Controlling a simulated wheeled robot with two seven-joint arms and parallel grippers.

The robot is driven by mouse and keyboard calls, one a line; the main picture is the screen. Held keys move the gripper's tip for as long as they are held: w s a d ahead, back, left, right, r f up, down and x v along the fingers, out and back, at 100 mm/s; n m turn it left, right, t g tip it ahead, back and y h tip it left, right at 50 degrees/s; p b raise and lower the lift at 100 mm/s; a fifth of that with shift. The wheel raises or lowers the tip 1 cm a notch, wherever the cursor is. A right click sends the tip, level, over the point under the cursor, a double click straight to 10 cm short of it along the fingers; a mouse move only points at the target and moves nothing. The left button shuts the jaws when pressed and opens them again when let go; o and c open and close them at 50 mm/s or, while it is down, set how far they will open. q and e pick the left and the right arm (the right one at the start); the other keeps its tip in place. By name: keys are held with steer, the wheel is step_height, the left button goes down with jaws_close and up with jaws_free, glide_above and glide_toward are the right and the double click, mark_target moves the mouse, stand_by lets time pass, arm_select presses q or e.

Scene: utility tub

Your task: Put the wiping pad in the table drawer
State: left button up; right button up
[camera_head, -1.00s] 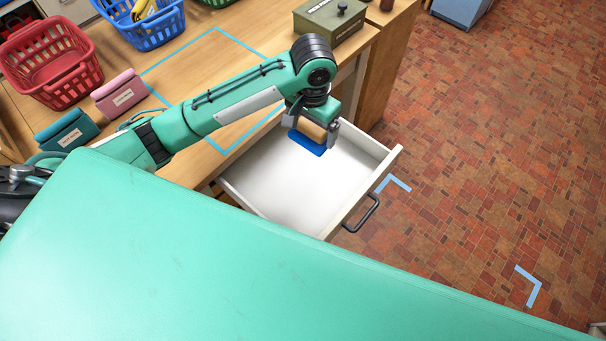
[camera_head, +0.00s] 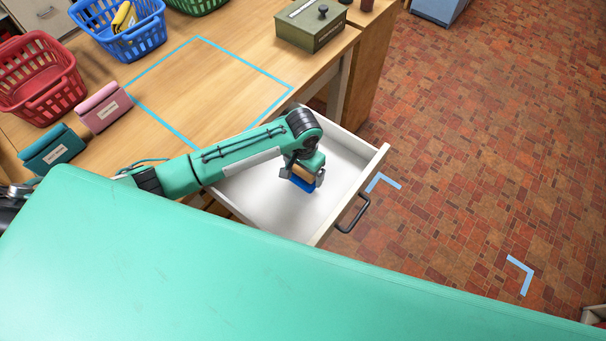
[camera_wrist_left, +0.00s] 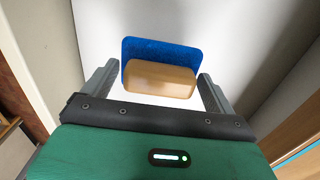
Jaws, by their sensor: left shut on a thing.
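The wiping pad has a blue pad face (camera_head: 302,184) and a tan handle block (camera_head: 304,171). It also shows in the left wrist view, its blue face (camera_wrist_left: 160,52) beyond the tan block (camera_wrist_left: 160,79). My left gripper (camera_head: 303,179) is shut on the wiping pad, inside the outline of the open table drawer (camera_head: 258,213). In the wrist view the fingers (camera_wrist_left: 158,82) stand on either side of the tan block. The drawer's white floor lies below the pad. I cannot tell whether the pad touches it. My right gripper is not in view.
The wooden table (camera_head: 175,65) holds a red basket (camera_head: 40,78), a blue basket (camera_head: 120,30), pink (camera_head: 104,107) and teal (camera_head: 52,149) labelled holders, and a green box (camera_head: 311,24). The drawer's front handle (camera_head: 354,214) sticks out over the tiled floor.

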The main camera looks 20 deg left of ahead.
mark_target(303, 177)
arm_select(q)
step_height(303, 177, down, 4)
steer(key=shift+r, duration=0.1)
stand_by(0.4)
steer(key=o, duration=0.7)
steer(key=shift+f, duration=0.2)
steer(key=shift+r, duration=0.1)
step_height(303, 177, up, 12)
steer(key=shift+r+b, duration=0.1)
steer(key=shift+b, duration=0.25)
